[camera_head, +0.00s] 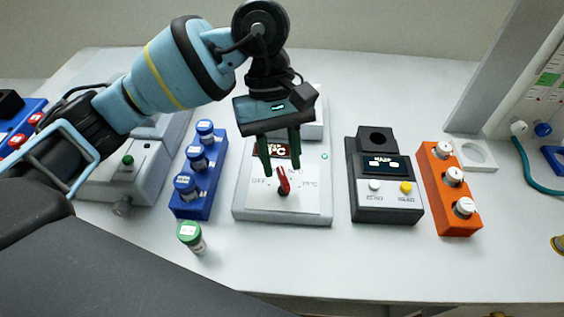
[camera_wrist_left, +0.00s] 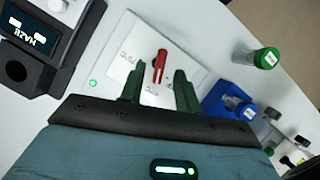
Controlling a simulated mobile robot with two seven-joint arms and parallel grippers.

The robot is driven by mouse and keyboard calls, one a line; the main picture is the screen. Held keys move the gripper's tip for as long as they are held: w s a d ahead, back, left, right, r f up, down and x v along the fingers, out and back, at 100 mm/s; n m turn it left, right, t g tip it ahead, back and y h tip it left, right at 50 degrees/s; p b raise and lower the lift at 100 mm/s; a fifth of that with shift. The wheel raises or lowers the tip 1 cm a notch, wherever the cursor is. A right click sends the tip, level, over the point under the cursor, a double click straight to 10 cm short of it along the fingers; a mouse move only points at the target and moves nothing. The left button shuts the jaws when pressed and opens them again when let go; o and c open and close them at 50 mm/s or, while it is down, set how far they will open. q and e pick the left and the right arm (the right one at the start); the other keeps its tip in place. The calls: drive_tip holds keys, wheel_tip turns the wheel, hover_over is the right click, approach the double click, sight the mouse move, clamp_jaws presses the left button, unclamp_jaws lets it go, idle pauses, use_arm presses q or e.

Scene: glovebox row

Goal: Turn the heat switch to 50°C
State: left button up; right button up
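The heat switch is a red lever knob (camera_head: 283,181) on the white front plate of a pale heater block (camera_head: 243,206). A small display (camera_head: 282,150) above is partly hidden by a finger. My left gripper (camera_head: 281,168) is open and empty, pointing down over the plate. In the left wrist view the red knob (camera_wrist_left: 159,66) shows between and beyond the fingertips, apparently apart from them. My right gripper is not in view.
A blue rack (camera_head: 180,208) with several vials stands left of the heater, and a green-capped vial (camera_head: 191,238) stands in front of it. A black device (camera_head: 386,205) and an orange rack (camera_head: 455,220) stand to the right.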

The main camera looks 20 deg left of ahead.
use_arm(q)
drive_tip(key=v, duration=0.6)
drive_tip(key=shift+f, duration=0.1)
